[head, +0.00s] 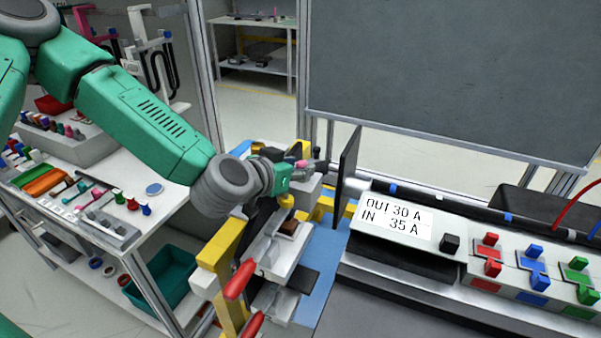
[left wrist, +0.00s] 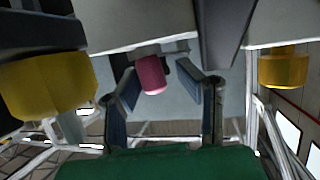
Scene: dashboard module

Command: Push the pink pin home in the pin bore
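The pink pin (left wrist: 151,75) shows in the left wrist view as a short cylinder sticking out of a pale grey block (left wrist: 135,25). It is also a small pink spot in the head view (head: 301,164). My left gripper (left wrist: 157,72) is open, its two fingers around the pin's end. A gap shows on the right side of the pin; the left fingertip is very close to it, and I cannot tell if it touches. In the head view my left gripper (head: 312,166) is small and partly hidden by its wrist. The pin bore's mouth is hidden. My right gripper is not in view.
A dark upright panel (head: 348,165) stands right of the gripper. Yellow posts (head: 222,255) and red-handled clamps (head: 240,280) stand in front. A labelled console (head: 395,215) with coloured switches is to the right. A white parts table (head: 120,190) is at left.

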